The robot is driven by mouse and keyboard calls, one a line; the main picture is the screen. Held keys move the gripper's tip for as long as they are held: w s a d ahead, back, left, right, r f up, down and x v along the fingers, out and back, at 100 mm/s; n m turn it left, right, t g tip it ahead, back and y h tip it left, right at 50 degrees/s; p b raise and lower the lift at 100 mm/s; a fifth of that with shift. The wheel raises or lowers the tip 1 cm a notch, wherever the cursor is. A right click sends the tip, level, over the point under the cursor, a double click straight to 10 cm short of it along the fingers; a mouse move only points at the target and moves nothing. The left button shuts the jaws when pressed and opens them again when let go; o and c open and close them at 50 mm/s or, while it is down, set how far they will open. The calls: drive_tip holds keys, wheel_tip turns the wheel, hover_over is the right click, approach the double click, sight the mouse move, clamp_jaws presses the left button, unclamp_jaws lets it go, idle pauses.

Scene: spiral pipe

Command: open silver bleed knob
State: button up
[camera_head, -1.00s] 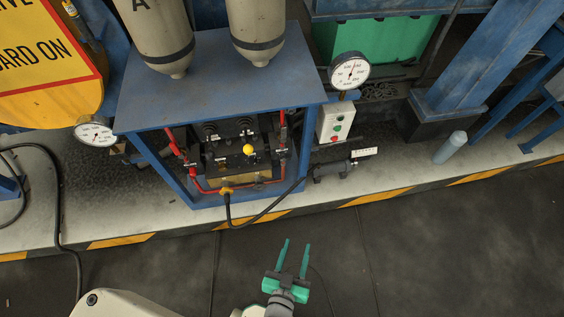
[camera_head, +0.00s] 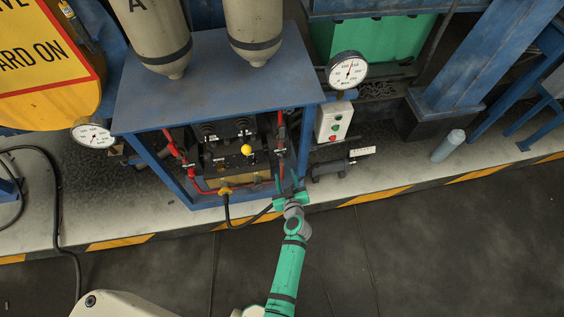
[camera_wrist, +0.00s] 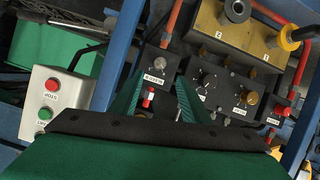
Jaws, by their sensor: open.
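A small silver knob (camera_wrist: 160,62) sits on a black block with a white label in the wrist view; the label is too small to read surely, so I cannot confirm it is the bleed knob. My gripper (camera_wrist: 163,76) is open, its two green fingers apart, with the silver knob ahead between the tips. A red-capped fitting (camera_wrist: 149,96) shows between the fingers, nearer the left one. In the head view my gripper (camera_head: 290,181) is at the front right corner of the blue frame (camera_head: 220,75). The knob cannot be made out there. No contact is visible.
A black panel (camera_wrist: 225,88) with knobs lies right of the fingers. A brass block (camera_wrist: 236,35) is above it. Red pipes (camera_head: 281,130) and a blue post run close by. A button box (camera_head: 333,122) stands to the right. A black hose (camera_head: 228,212) hangs in front.

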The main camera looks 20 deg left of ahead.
sight(282, 160)
drive_tip(key=x, duration=1)
drive_tip(key=shift+w+f, duration=0.1)
drive_tip(key=shift+w, duration=0.05)
drive_tip(key=shift+c, duration=0.3)
drive_tip(key=c, duration=1)
